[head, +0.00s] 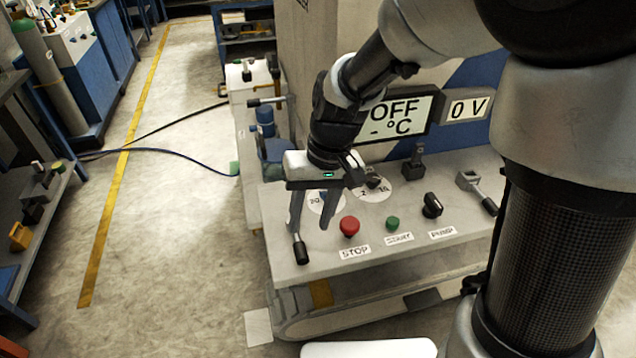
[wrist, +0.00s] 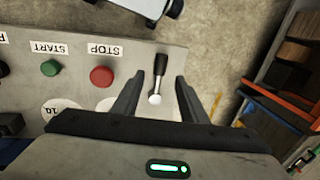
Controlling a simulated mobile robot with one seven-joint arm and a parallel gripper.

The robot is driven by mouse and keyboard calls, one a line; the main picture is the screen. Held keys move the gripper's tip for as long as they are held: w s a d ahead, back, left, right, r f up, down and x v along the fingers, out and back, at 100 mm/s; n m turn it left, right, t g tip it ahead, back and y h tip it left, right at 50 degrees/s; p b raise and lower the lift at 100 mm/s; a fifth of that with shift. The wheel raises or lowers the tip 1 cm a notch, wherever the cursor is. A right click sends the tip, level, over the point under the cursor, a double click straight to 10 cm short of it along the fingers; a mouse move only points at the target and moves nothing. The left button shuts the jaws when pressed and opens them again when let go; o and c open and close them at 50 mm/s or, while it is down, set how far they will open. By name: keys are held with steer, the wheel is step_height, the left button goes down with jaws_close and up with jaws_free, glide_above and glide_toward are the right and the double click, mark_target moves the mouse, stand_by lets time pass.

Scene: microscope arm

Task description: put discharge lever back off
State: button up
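A lever with a black handle (head: 299,250) and a pale round base sits at the left end of the grey control panel (head: 400,257); its handle points towards the panel's front edge. In the wrist view this lever (wrist: 160,66) shows between the two fingers. My gripper (head: 311,226) is open above it, fingers pointing down; in the wrist view its fingertips (wrist: 160,76) stand apart on either side of the lever. I cannot tell whether they touch it. A second lever (head: 479,192) sits at the panel's right end. No label naming the discharge lever is readable.
A red STOP button (head: 349,226), a green START button (head: 392,223) and a black PUMP knob (head: 432,205) sit right of the near lever. Displays reading OFF (head: 397,117) and 0 V (head: 468,107) stand behind. Open floor (head: 185,215) lies to the left.

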step_height(320, 180, up, 8)
steer(key=d, duration=0.1)
steer(key=shift+w+d+r+p, duration=0.25)
steer(key=shift+d+p, duration=0.05)
steer(key=shift+p, duration=0.05)
steer(key=shift+r, duration=0.1)
steer(key=s+d+r+m+t+h+p, duration=0.2)
steer(key=s+d+r+t+p, duration=0.3)
steer(key=s+d+r, duration=0.6)
step_height(320, 180, up, 3)
steer(key=shift+d+f+m+t, duration=0.2)
steer(key=shift+d+m+t, duration=0.3)
steer(key=shift+d, duration=0.4)
